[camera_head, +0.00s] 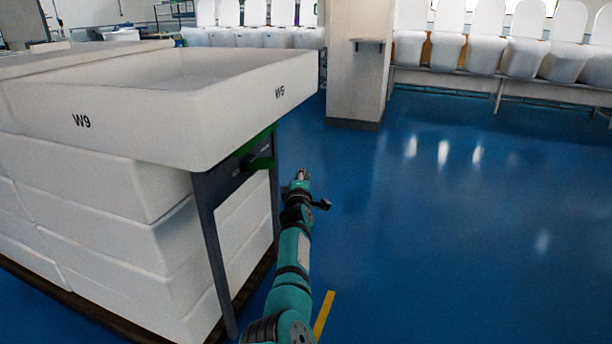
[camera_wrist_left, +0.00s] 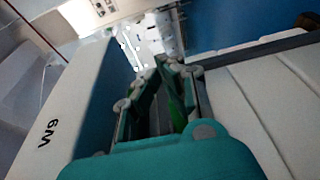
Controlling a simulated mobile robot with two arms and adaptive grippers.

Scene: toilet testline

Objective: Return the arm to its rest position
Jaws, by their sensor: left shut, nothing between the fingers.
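My left arm reaches forward in the head view, low and right of the stacked white bins. My left gripper (camera_head: 301,174) is at its far end, over the blue floor and close to the dark support leg of the upper bin. It is shut and holds nothing. In the left wrist view, the fingers of the gripper (camera_wrist_left: 172,62) come together at the tips. The white bin marked W9 (camera_wrist_left: 75,105) is on the left there, and white stacked blocks (camera_wrist_left: 255,85) are on the right. My right gripper is not in view.
The large white bin marked W9 and W5 (camera_head: 150,130) overhangs stacked white blocks (camera_head: 100,235) on the left. A pale pillar (camera_head: 355,75) stands ahead. Rows of white toilets (camera_head: 485,52) line the back. Blue floor (camera_head: 450,220) is open to the right.

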